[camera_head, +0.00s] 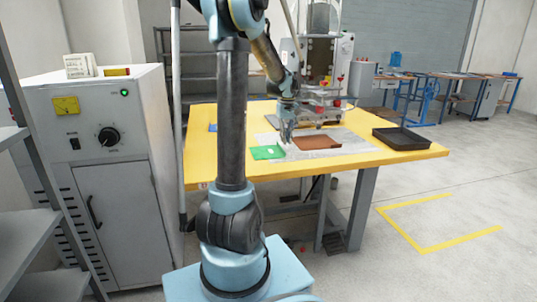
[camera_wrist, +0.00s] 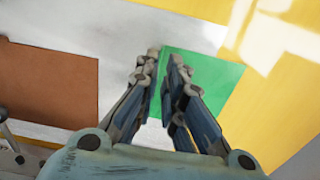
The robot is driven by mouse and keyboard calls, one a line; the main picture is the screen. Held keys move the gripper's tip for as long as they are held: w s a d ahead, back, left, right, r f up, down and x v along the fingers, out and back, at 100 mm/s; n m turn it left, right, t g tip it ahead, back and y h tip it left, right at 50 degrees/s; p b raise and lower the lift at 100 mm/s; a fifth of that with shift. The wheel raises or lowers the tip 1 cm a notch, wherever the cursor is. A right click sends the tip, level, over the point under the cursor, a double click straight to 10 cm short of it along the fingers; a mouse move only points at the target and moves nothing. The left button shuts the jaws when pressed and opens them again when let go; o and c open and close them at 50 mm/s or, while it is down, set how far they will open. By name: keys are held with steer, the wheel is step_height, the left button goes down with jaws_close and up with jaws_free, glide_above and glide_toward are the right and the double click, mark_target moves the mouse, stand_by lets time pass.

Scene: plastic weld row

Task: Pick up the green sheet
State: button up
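The green sheet (camera_head: 267,153) lies flat at the front left part of the yellow table, partly over a pale mat. In the wrist view the green sheet (camera_wrist: 205,75) lies just beyond and to the right of my fingers, its left edge passing near the fingertips. My gripper (camera_head: 287,138) is above the mat, close to the sheet's right side. In the wrist view my gripper (camera_wrist: 165,62) has its two fingers apart with a gap between them and nothing held. Part of the sheet is hidden behind the right finger.
A brown sheet (camera_head: 318,142) lies on the pale mat (camera_head: 352,144), right of the green one. A black tray (camera_head: 402,139) stands at the right of the yellow table (camera_head: 200,160). A machine (camera_head: 322,75) rises behind the mat. A grey cabinet (camera_head: 120,200) stands at the left.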

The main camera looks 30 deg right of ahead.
steer(key=shift+w+f, duration=0.15)
steer(key=shift+f, duration=1.5)
steer(key=shift+w+f, duration=0.1)
steer(key=shift+f, duration=1.55)
jaws_close()
steer(key=shift+r, duration=0.1)
